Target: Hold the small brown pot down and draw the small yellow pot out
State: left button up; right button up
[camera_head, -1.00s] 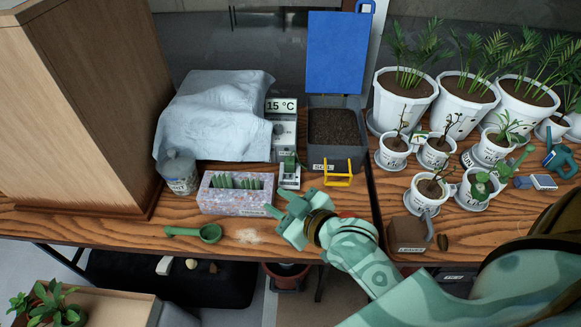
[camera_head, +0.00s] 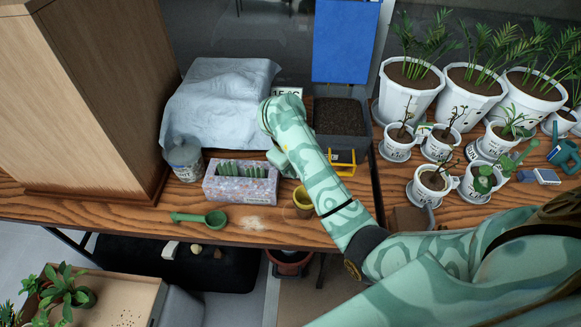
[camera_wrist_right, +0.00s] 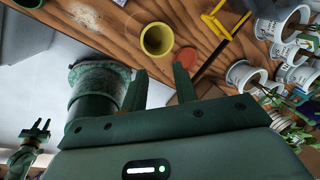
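The small yellow pot (camera_head: 303,193) stands on the wooden table, left of my right forearm; the right wrist view shows its open top (camera_wrist_right: 157,40). A brownish part, apparently the small brown pot (camera_head: 298,213), shows just below it in the head view; how deep the yellow pot sits in it cannot be told. My right gripper (camera_wrist_right: 160,76) is open and empty, its tips short of the yellow pot. In the head view my own arm hides its fingers. My left gripper (camera_wrist_right: 39,124) appears small at the left of the right wrist view, fingers apart, far from the pots.
A reddish disc (camera_wrist_right: 187,60) lies right of the yellow pot. A yellow bracket (camera_head: 343,160) stands before the soil bin (camera_head: 341,128). A label box (camera_head: 240,183), green scoop (camera_head: 214,219) and spilled powder (camera_head: 254,224) lie left. Potted plants crowd the right.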

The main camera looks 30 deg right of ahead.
jog(key=a+y, duration=0.1)
jog(key=a, duration=0.1)
jog(key=b, duration=0.9)
send_near(296, 201)
jog(key=shift+g, duration=0.3)
jog(key=f, duration=0.3)
jog(key=d+f, duration=0.1)
jog(key=f, duration=0.4)
jog(key=shift+w+d+f, duration=0.3)
jog(key=shift+w+f, duration=0.05)
jog(key=shift+w, duration=0.05)
grip_shut()
grip_release()
